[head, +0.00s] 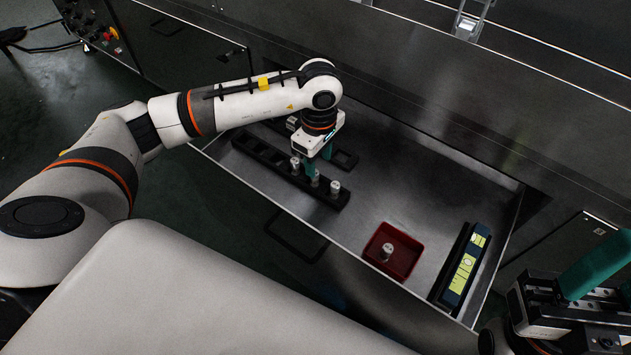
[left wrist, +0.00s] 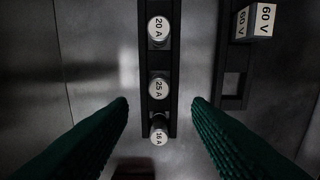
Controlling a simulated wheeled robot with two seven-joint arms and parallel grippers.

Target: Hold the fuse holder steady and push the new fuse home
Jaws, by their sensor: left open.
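Three white-capped fuses stand in a long black rack (head: 262,152). In the left wrist view the caps read 20 A (left wrist: 159,29), 25 A (left wrist: 159,87) and 16 A (left wrist: 159,133). A single fuse (head: 387,250) stands in a red tray (head: 372,262). My left gripper (head: 319,163) points down over the fuse end of the rack. Its green fingers are open, one on each side of the row, with nothing between them gripped. My right gripper (head: 575,290) is at the lower right, away from the rack; its jaw gap is unclear. I cannot tell which part is the fuse holder.
These things lie in a metal drawer (head: 420,190). A second black rack (head: 345,159) holds blocks, one marked 60 V (left wrist: 262,20). A black case with a yellow label (head: 465,268) lies at the drawer's right. Bare metal shows between the racks and the red tray.

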